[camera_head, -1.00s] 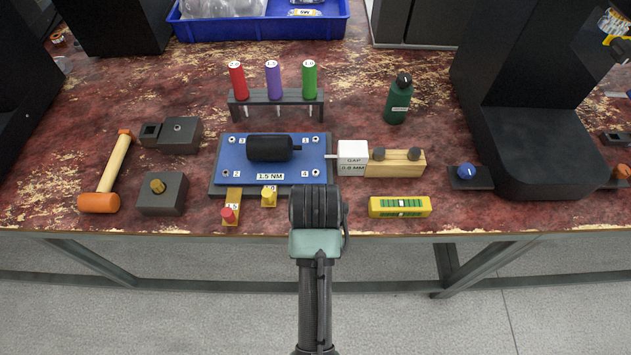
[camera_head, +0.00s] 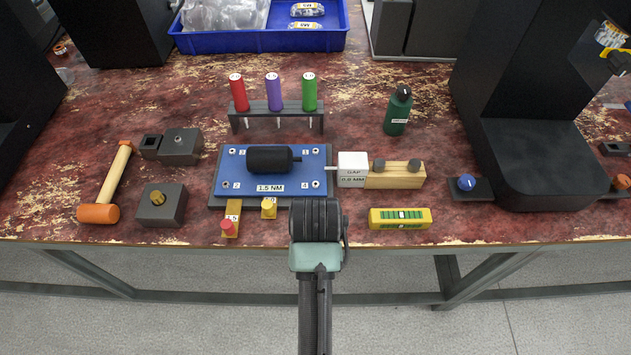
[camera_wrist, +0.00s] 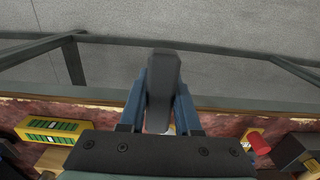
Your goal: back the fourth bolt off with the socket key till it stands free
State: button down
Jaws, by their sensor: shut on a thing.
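The blue plate (camera_head: 215,180) lies on the bench with a bolt near each corner. The fourth bolt (camera_head: 316,184), beside the label 4, is at its lower right corner and shows its head; how far it is screwed in cannot be told. My gripper (camera_wrist: 163,92) is shut on a dark grey bar (camera_wrist: 163,75), held between its blue fingers. The bar looks like the socket key's handle; its socket end is hidden. In the head view my wrist hides the fingers, just in front of the plate's lower right corner. I see no contact with the bolt.
A black cylinder (camera_head: 268,159) lies on the plate, its shaft towards a white gap block (camera_head: 352,163) on the right. Yellow blocks (camera_head: 269,208) stand at the plate's front edge. A yellow level (camera_head: 400,218) lies right of my wrist. A driver rack (camera_head: 276,118) stands behind.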

jog(key=shift+r+p, duration=2.55)
jog(key=shift+p, duration=0.45)
